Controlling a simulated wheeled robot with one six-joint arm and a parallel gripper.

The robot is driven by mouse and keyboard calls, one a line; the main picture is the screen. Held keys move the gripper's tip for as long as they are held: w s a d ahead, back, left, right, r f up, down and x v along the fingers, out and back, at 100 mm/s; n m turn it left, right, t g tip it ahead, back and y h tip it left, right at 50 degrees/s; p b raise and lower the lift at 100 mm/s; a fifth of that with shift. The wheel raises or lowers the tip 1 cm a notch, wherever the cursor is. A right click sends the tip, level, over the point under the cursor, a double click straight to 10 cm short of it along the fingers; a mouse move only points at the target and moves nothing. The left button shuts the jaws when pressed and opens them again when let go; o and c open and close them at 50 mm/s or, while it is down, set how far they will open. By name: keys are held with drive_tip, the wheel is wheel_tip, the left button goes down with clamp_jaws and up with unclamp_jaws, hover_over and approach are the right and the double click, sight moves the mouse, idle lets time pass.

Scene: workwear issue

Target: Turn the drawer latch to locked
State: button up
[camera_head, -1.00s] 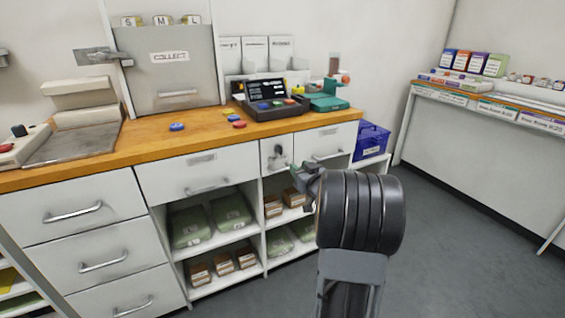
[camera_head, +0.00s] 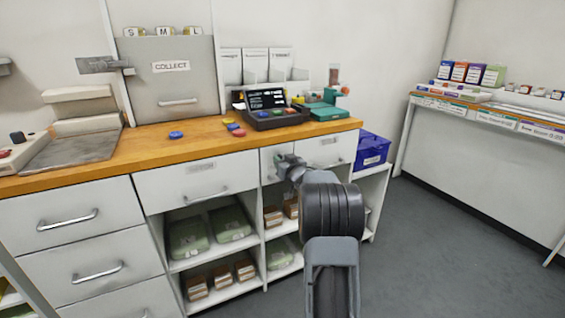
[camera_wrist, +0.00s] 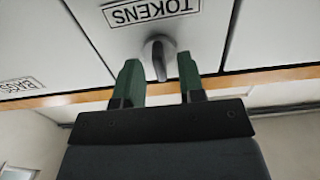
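The drawer latch is a grey rounded knob (camera_wrist: 158,58) on a white front marked TOKENS (camera_wrist: 152,11), upside down in the wrist view. My gripper (camera_wrist: 160,75) is open, with one green finger on each side of the knob. The knob looks roughly upright in that view; any contact with the fingers is unclear. In the head view my gripper (camera_head: 284,162) is at the narrow white front (camera_head: 268,154) under the counter and hides the knob.
The wooden counter (camera_head: 150,143) runs above, with a dark console (camera_head: 272,118) and several coloured tokens. A handled drawer (camera_head: 326,147) is to the right, another (camera_head: 195,180) to the left. Open shelves with green packs lie below. A blue bin (camera_head: 371,149) stands right.

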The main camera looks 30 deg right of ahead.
drive_tip(key=shift+c, duration=0.4)
clamp_jaws()
drive_tip(key=n+b, duration=0.2)
drive_tip(key=n, duration=0.3)
drive_tip(key=shift+a+f, duration=0.1)
drive_tip(key=n+b, duration=0.3)
drive_tip(key=n, duration=0.1)
drive_tip(key=shift+n, duration=0.3)
drive_tip(key=n+b, duration=0.2)
drive_tip(key=n, duration=0.2)
drive_tip(key=shift+f+b, duration=0.1)
drive_tip(key=shift+b, duration=0.2)
drive_tip(key=shift+a+n+b, duration=0.1)
drive_tip(key=shift+n+b, duration=0.95)
drive_tip(key=shift+n, duration=1.05)
